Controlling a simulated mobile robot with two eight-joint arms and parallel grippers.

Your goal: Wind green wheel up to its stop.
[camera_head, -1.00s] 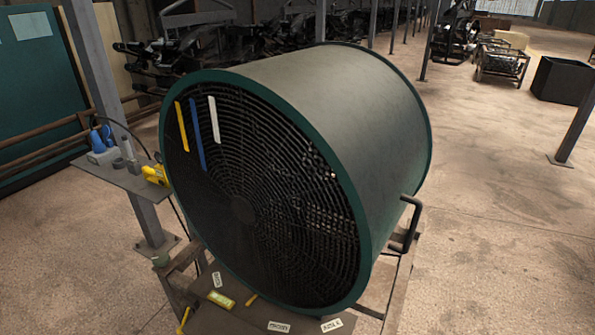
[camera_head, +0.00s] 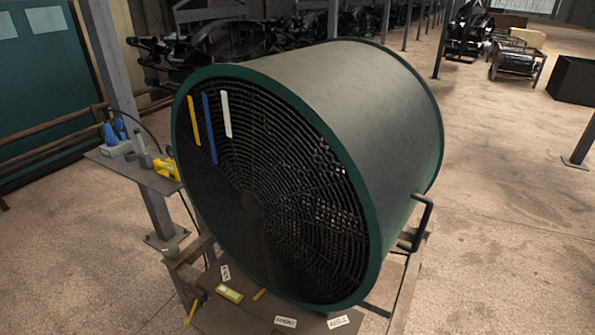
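No green wheel shows clearly. A large drum fan (camera_head: 385,115) with a dark green rim (camera_head: 362,215) fills the middle of the head view, its black round grille (camera_head: 290,235) facing front left. Yellow (camera_head: 194,120), blue (camera_head: 210,128) and white (camera_head: 226,113) strips lie against the grille's upper left. Neither of my grippers is in view. What lies behind the drum is hidden.
A shelf (camera_head: 130,172) on a grey post (camera_head: 159,213) at left holds blue and yellow items. Labels and a yellow-green item (camera_head: 229,293) lie on the stand's base. A bent dark handle (camera_head: 424,222) juts out at right. Floor is open at right.

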